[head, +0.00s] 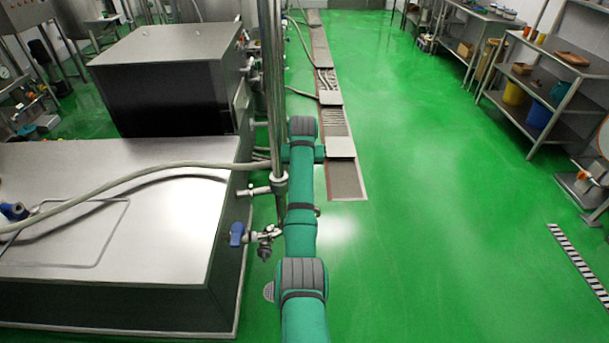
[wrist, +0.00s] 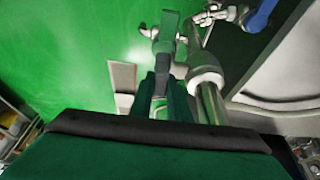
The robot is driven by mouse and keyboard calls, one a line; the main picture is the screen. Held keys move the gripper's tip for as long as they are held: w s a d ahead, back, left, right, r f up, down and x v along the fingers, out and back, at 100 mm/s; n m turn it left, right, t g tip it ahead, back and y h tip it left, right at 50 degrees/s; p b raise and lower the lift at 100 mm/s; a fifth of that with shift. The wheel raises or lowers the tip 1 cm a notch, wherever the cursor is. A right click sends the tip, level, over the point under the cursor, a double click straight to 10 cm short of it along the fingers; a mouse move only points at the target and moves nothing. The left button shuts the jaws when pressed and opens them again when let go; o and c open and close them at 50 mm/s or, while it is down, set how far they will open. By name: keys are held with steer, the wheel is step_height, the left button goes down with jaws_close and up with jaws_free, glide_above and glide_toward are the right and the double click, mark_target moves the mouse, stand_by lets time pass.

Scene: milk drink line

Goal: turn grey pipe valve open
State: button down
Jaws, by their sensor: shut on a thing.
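In the wrist view, the two dark green fingers of my gripper (wrist: 160,92) are shut, beside a pale steel pipe fitting (wrist: 206,76). A small dark grey part, which I take for the grey pipe valve's handle (wrist: 164,58), shows at the fingertips; the grip itself is partly hidden. In the head view, my green arm reaches forward beside the upright steel pipe (head: 272,95) and hides the fingers and the grasped part. How far the valve is turned cannot be made out.
A blue-handled valve (head: 237,234) sits lower on the pipework, near the steel tank (head: 110,215); its blue handle also shows in the wrist view (wrist: 259,14). A pale hose (head: 150,173) crosses the tank top. Green floor (head: 430,180) is clear to the right, up to the shelves (head: 545,85).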

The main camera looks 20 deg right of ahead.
steer(key=shift+w+d+g, duration=0.1)
steer(key=shift+w+g, duration=0.1)
steer(key=shift+g, duration=0.3)
steer(key=shift+f, duration=0.1)
stand_by(0.3)
steer(key=c, duration=1.7)
jaws_free()
steer(key=shift+s+d, duration=0.1)
steer(key=shift+w+r, duration=0.2)
steer(key=v, duration=1)
steer(key=shift+d, duration=0.2)
steer(key=shift+s+r, duration=0.1)
steer(key=shift+r, duration=0.25)
steer(key=shift+c, duration=0.5)
